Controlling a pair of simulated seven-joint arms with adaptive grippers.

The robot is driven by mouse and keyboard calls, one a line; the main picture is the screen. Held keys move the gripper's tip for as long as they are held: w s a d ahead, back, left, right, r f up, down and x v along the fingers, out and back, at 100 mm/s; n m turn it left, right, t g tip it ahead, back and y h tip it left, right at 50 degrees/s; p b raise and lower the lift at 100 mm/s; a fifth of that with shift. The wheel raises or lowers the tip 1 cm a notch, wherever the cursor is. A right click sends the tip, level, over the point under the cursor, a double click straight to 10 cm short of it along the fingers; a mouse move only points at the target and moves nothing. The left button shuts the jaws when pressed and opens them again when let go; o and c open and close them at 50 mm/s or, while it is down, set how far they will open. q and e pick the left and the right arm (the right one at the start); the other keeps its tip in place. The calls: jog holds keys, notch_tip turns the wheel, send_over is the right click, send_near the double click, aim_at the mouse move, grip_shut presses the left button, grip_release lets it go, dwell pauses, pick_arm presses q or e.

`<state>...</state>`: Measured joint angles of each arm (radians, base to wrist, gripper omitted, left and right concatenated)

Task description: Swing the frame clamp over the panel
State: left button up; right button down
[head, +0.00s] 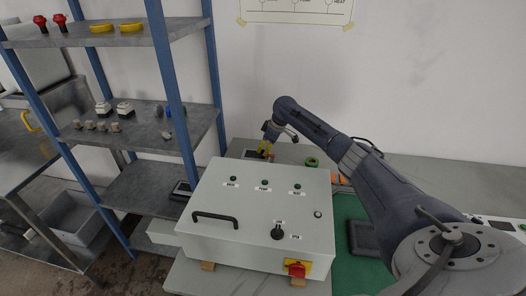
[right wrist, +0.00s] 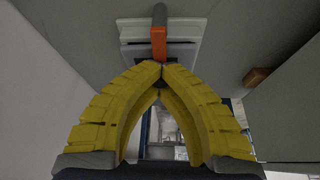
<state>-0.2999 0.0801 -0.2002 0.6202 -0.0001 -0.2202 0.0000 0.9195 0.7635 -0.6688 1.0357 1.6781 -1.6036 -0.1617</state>
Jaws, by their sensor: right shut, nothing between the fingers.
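My right gripper (head: 265,148) is behind the grey control box in the head view. Its yellow fingers meet at the tips in the right wrist view (right wrist: 161,68), shut with nothing between them. Just beyond the fingertips is a grey bar with an orange end (right wrist: 158,43), which looks like the clamp. It lies over a pale, flat framed piece (right wrist: 190,30), perhaps the panel. I cannot tell whether the fingertips touch the orange end. In the head view the box and gripper mostly hide this spot. My left gripper is not in view.
The grey control box (head: 258,205) with a black handle and red switch stands in front of my right gripper. A blue-post shelf (head: 110,35) stands at the left. A green roll (head: 312,162) lies right of the gripper. A green mat (head: 345,213) is right of the box.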

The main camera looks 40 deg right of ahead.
aim_at(273, 156)
jog(key=shift+a+n, duration=0.15)
jog(key=shift+n, duration=0.15)
jog(key=c, duration=2.1)
grip_release()
jog(key=o, duration=0.7)
jog(key=shift+o, duration=0.2)
jog(key=shift+s+r, duration=0.1)
jog(key=v, duration=1.2)
